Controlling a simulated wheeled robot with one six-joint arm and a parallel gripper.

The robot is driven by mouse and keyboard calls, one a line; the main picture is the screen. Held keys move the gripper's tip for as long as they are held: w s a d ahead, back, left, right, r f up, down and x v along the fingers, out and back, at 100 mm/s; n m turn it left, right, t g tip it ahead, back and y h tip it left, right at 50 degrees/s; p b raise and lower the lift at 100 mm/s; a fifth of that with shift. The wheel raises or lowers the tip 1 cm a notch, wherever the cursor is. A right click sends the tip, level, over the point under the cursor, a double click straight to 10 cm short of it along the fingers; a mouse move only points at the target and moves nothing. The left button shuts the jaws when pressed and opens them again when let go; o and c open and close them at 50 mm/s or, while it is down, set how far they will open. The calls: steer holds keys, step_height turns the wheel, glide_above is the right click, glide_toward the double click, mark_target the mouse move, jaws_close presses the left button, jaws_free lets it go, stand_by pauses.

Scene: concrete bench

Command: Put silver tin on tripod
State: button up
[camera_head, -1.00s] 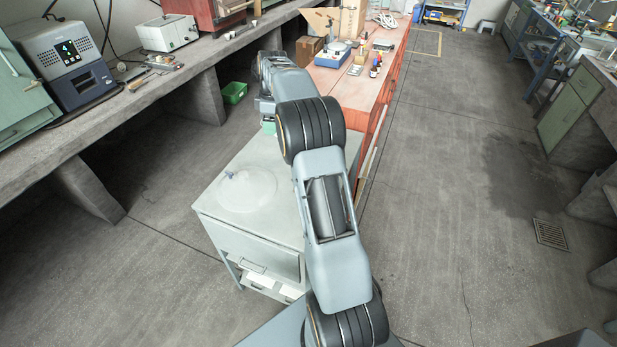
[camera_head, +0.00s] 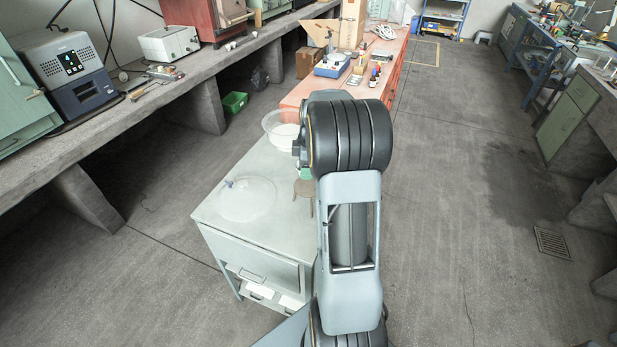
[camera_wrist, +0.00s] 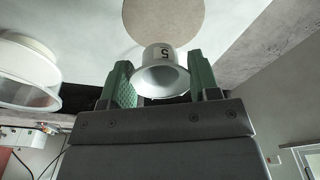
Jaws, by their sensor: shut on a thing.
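The tin's wide mouth faces the wrist camera. The tripod (camera_head: 304,188) has a round brownish top and thin legs and stands on the pale cabinet, partly hidden by my arm. A round beige disc (camera_wrist: 165,18), apparently its top, lies just beyond the tin in the wrist view. I cannot tell whether they touch. In the head view my arm hides the tin; a bit of green finger shows above the tripod.
A clear basin (camera_head: 283,128) stands behind the tripod and shows at left in the wrist view (camera_wrist: 28,72). A clear round cover (camera_head: 248,199) lies on the left of the cabinet top (camera_head: 222,225). An orange bench (camera_head: 300,93) with bottles and a balance adjoins behind.

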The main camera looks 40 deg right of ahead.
mark_target(309, 186)
steer(key=shift+s+f, duration=0.25)
steer(key=shift+f, duration=0.1)
steer(key=shift+s+d+f, duration=0.1)
steer(key=shift+s+f, duration=0.1)
steer(key=shift+f, duration=1.55)
steer(key=shift+f, duration=0.2)
steer(key=o, duration=0.9)
